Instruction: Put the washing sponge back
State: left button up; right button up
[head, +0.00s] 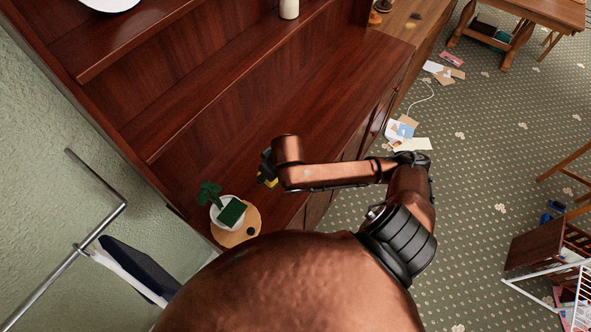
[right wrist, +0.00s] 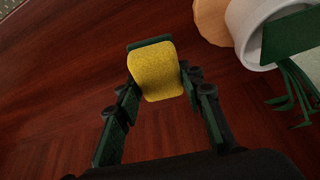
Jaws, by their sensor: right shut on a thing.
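The yellow washing sponge (right wrist: 155,74), with a dark green layer along its far edge, is between the fingertips of my right gripper (right wrist: 158,84). That gripper is shut on it. In the head view only a small yellow part of the sponge (head: 271,183) shows below my right gripper (head: 266,169), over the dark wooden cabinet top. The gripper is to the right of and above a white pot (head: 216,222) in the picture. Whether the sponge touches the wood is unclear. My left gripper is not in view.
The cabinet top (head: 330,100) is largely bare. A metal rail (head: 100,226) runs along the left wall.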

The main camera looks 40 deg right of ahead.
jog(key=s+d+n+p, duration=0.2)
jog(key=s+d+p, duration=0.35)
jog(key=s, duration=0.45)
jog(key=shift+y, duration=0.3)
jog(key=w+d+f, duration=0.2)
jog(key=w+f, duration=0.1)
jog(key=w+d+f, duration=0.2)
jog(key=w+f, duration=0.1)
jog(key=w, duration=0.1)
jog(key=w+d+f+p, duration=0.1)
jog(key=w+d+f, duration=0.2)
jog(key=w, duration=0.1)
jog(key=shift+f, duration=0.15)
jog(key=shift+w+d+f, duration=0.2)
jog(key=shift+w+f, duration=0.2)
jog(key=shift+f, duration=1.65)
jog(key=o, duration=1)
jog(key=shift+f, duration=0.1)
